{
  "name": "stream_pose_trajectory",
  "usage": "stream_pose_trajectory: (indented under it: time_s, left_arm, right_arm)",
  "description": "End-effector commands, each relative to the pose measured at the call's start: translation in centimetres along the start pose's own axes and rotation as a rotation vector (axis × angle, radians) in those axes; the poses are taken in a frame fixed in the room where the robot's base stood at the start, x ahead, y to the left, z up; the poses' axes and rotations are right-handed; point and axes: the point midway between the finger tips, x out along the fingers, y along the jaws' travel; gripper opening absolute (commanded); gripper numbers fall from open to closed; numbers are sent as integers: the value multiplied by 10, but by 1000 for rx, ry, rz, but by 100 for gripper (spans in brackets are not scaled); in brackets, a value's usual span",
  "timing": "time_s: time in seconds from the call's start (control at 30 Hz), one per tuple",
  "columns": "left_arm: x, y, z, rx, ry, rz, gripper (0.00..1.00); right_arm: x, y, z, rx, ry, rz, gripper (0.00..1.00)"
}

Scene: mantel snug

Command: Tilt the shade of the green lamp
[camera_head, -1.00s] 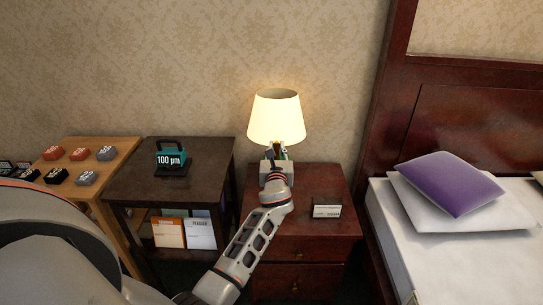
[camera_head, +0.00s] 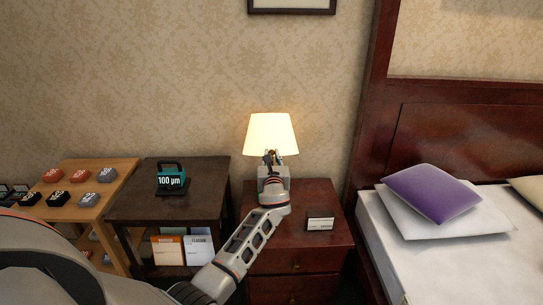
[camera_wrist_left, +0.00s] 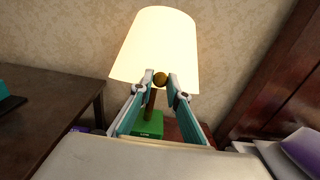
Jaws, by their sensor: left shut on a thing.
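The lamp has a glowing cream shade (camera_head: 271,134) and stands on the red-brown nightstand. In the left wrist view its shade (camera_wrist_left: 157,45) fills the top middle, above a brown stem (camera_wrist_left: 150,104) and a green base (camera_wrist_left: 148,125). A round brass knob (camera_wrist_left: 160,79) sits just under the shade's lower edge. My left gripper (camera_head: 271,156) is in front of the lamp, and its fingers (camera_wrist_left: 161,84) are shut on the knob from both sides. In the head view my gripper hides the stem and base. My right gripper is not in view.
The red-brown nightstand (camera_head: 325,244) carries a small card (camera_head: 320,224). A dark table (camera_head: 125,205) to the left holds a teal block marked 100 µm (camera_head: 171,180). A bed with a purple pillow (camera_head: 432,193) is at the right.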

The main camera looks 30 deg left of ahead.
Motion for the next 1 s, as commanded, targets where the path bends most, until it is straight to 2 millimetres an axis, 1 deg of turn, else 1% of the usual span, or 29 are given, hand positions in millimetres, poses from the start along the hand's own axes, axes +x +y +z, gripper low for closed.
stream_pose_trajectory:
  time_s: [0.03, 0.1, 0.13, 0.17, 0.2, 0.53, 0.67, 0.77, 1.0]
  left_arm:
    - [4, 1, 18, -5, -27, 2, 0]
    - [4, 1, 18, -4, -27, 2, 0]
    - [4, 1, 18, -4, -27, 2, 21]
    - [4, 1, 18, -4, -27, 2, 29]
    - [4, 1, 17, -4, -25, 2, 33]
    - [2, 0, 10, -4, -15, 1, 33]
    - [-7, 0, 9, -5, -15, 1, 33]
    - [-21, 0, 8, -5, -14, -1, 33]
    - [-69, 0, 8, -6, -15, -1, 33]
  right_arm:
    - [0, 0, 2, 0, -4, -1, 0]
    - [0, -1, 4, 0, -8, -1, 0]
    - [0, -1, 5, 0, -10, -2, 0]
    - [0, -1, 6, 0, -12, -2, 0]
    - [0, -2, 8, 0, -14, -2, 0]
    - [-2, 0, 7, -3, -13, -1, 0]
    - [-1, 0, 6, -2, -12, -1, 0]
    - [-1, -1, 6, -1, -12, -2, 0]
    - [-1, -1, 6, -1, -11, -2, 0]
